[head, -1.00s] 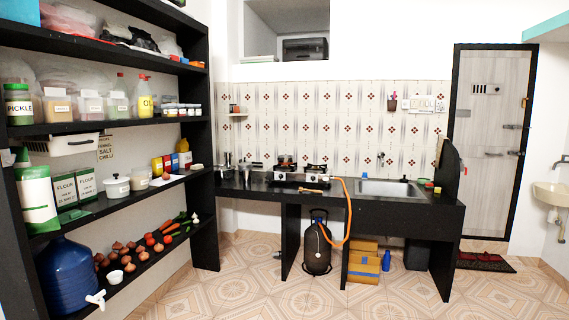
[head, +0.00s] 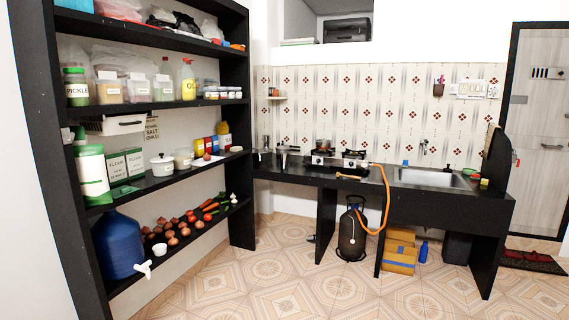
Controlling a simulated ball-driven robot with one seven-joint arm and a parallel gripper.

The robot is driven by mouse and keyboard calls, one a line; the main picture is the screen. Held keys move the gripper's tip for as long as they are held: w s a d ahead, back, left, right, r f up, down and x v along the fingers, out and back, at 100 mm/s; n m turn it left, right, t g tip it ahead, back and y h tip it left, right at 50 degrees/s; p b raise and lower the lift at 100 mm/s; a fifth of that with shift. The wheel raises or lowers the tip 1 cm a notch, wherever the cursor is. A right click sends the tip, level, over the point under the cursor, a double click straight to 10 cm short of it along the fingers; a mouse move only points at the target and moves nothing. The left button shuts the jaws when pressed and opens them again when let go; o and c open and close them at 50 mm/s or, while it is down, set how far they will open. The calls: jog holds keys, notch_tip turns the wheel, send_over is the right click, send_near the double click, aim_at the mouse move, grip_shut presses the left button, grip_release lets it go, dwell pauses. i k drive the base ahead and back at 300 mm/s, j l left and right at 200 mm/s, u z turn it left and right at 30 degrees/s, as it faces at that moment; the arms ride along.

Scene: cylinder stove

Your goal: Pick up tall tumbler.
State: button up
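In the head view, a few small steel vessels (head: 264,156) stand at the left end of the black counter (head: 300,176), beside the shelf. The tall tumbler may be among them, but they are too small to tell apart for certain. Another upright steel vessel (head: 281,159) stands just right of them, left of the stove (head: 338,160). My gripper is not in view, so whether it holds anything is not shown.
A tall black shelf (head: 240,215) full of jars, packets and vegetables fills the left side. A gas cylinder (head: 352,235) with an orange hose, cardboard boxes (head: 399,259) and a blue bottle (head: 423,251) stand under the counter. The tiled floor (head: 285,290) in front is clear.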

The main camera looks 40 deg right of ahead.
aim_at(283, 156)
jog(key=i+l+z, duration=0.3)
jog(key=i, duration=0.2)
jog(key=i+l+z, duration=0.2)
jog(key=i+z, duration=0.15)
jog(key=i, duration=0.2)
jog(key=i+z, duration=0.3)
jog(key=i, duration=2.5)
